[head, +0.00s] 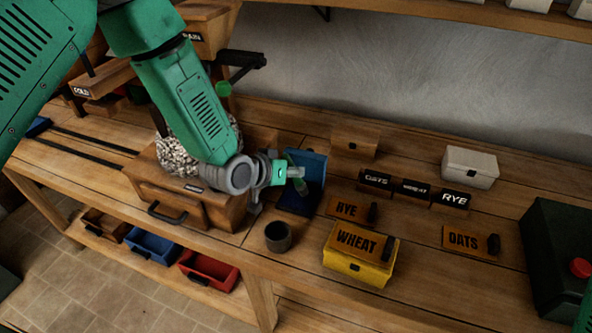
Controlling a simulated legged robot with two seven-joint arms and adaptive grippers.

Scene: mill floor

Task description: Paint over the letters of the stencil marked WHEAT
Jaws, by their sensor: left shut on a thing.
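The stencil marked WHEAT (352,239) is an orange-brown plate with dark letters and a black grip at its right end. It lies on top of a yellow box (357,268) near the table's front edge. My left gripper (294,174) is behind and left of it, above the table and in front of a blue upright holder (313,170). It is shut on a slim greenish thing (298,186), perhaps a brush handle; its lower end is hard to make out. A dark cup (278,236) stands left of the yellow box. My right gripper is out of view.
Stencils marked RYE (347,208) and OATS (464,239) lie on either side behind. Black label blocks (411,189) and a white box (470,167) stand farther back. A dark case with a red button (580,268) is at right. A wooden grain box (180,196) stands left.

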